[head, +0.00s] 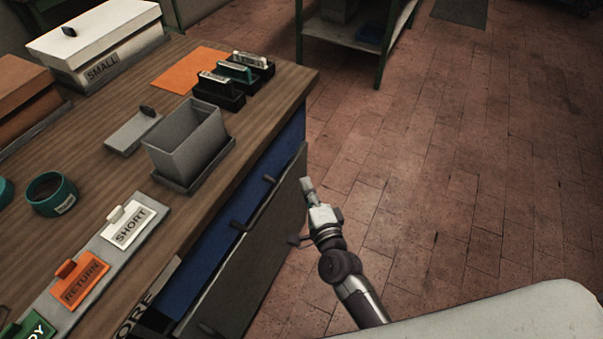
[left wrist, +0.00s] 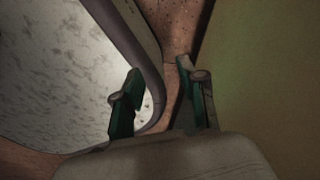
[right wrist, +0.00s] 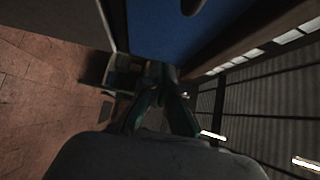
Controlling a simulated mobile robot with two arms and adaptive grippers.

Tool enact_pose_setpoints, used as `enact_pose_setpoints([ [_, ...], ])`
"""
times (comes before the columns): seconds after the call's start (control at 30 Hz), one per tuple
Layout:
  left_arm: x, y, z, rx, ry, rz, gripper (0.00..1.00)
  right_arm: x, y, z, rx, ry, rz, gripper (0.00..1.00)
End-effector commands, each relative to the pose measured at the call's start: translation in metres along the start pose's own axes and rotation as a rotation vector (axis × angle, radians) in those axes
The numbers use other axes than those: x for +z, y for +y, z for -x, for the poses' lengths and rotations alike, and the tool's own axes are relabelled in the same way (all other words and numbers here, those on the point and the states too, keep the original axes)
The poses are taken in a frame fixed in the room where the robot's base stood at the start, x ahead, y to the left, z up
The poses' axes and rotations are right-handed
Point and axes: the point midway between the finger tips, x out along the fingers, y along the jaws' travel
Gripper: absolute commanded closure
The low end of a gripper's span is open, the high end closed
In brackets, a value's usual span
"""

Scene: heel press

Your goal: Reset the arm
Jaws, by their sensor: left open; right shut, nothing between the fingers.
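My right gripper (head: 308,186) shows in the head view beside the front of the wooden workbench (head: 255,143), close to its grey drawer front or door (head: 248,262). In the right wrist view its fingers (right wrist: 160,78) are together and hold nothing, with a blue panel (right wrist: 190,35) beyond them. I cannot tell whether the fingertips touch the bench. My left gripper (left wrist: 160,85) shows only in the left wrist view. Its two green fingers are apart and empty, between a pale, dark-edged surface and a plain olive surface.
On the bench stand a grey open bin (head: 187,142), a white SMALL box (head: 98,42), black holders (head: 222,92), a teal ring-shaped cup (head: 52,196), and SHORT (head: 132,228) and RETURN (head: 80,284) label cards. The brick floor (head: 450,170) to the right is largely clear. A green-legged table (head: 362,30) stands behind.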

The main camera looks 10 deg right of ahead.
Motion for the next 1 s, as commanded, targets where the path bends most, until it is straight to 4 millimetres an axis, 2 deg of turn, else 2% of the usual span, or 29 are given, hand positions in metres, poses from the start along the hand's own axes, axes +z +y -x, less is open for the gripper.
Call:
enact_pose_setpoints([
  [0.1, -0.012, -0.008, -0.002, -0.010, 0.017, -0.001, 0.59, 0.000, 0.002, 0.021, 0.003, -0.001, 0.001, 1.00],
  [0.2, -0.015, -0.009, -0.002, -0.010, 0.024, 0.000, 0.59, -0.001, 0.001, 0.032, 0.002, 0.000, 0.002, 1.00],
  [0.47, -0.012, -0.006, -0.002, -0.007, 0.019, 0.001, 0.59, -0.001, 0.000, 0.039, 0.001, 0.001, 0.001, 1.00],
  [0.57, -0.010, -0.004, -0.001, -0.005, 0.016, 0.002, 0.59, 0.000, 0.006, 0.040, 0.015, -0.004, 0.019, 1.00],
  [0.67, -0.008, -0.002, 0.001, -0.003, 0.013, 0.003, 0.59, 0.002, 0.036, 0.045, 0.081, -0.028, 0.102, 1.00],
  [0.77, -0.008, -0.001, 0.006, -0.001, 0.011, 0.004, 0.59, 0.005, 0.092, 0.060, 0.206, -0.086, 0.262, 1.00],
  [0.8, -0.007, -0.001, 0.008, -0.001, 0.011, 0.004, 0.59, 0.005, 0.119, 0.070, 0.268, -0.120, 0.340, 1.00],
  [0.87, -0.008, -0.001, 0.011, -0.001, 0.011, 0.004, 0.59, 0.004, 0.161, 0.090, 0.363, -0.180, 0.463, 1.00],
  [0.9, -0.008, -0.001, 0.013, -0.001, 0.011, 0.004, 0.59, 0.002, 0.188, 0.105, 0.425, -0.225, 0.541, 1.00],
  [0.97, -0.008, -0.001, 0.016, -0.001, 0.011, 0.004, 0.59, -0.001, 0.227, 0.131, 0.515, -0.298, 0.652, 1.00],
  [1.0, -0.008, -0.001, 0.018, -0.001, 0.011, 0.004, 0.59, -0.004, 0.250, 0.150, 0.573, -0.350, 0.723, 1.00],
])
